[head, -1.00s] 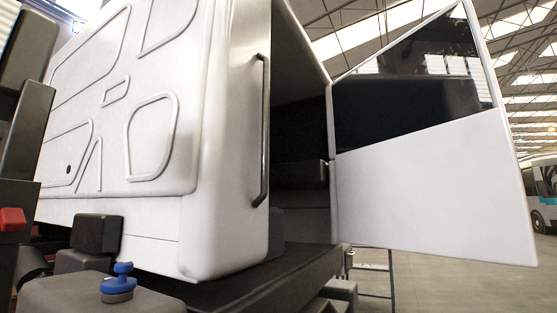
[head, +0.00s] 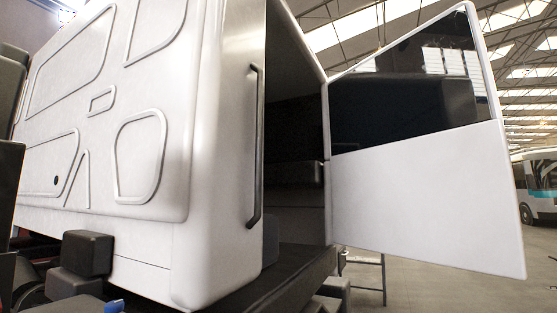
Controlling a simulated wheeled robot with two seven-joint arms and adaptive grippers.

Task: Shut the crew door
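The crew door (head: 425,195) is a white panel with a dark slanted window (head: 400,100). It stands wide open, hinged along its left edge at the right side of the dark doorway (head: 295,150) of the white cab (head: 200,215). The door's free edge points right, out over the floor. No part of either gripper shows in the head view, and nothing is seen touching the door.
A dark vertical grab handle (head: 256,145) runs beside the doorway. A dark frame rail (head: 275,290) lies below the cab. Black blocks (head: 85,255) stand at lower left. The hall floor (head: 440,290) is open below the door; a bus (head: 536,185) is parked far right.

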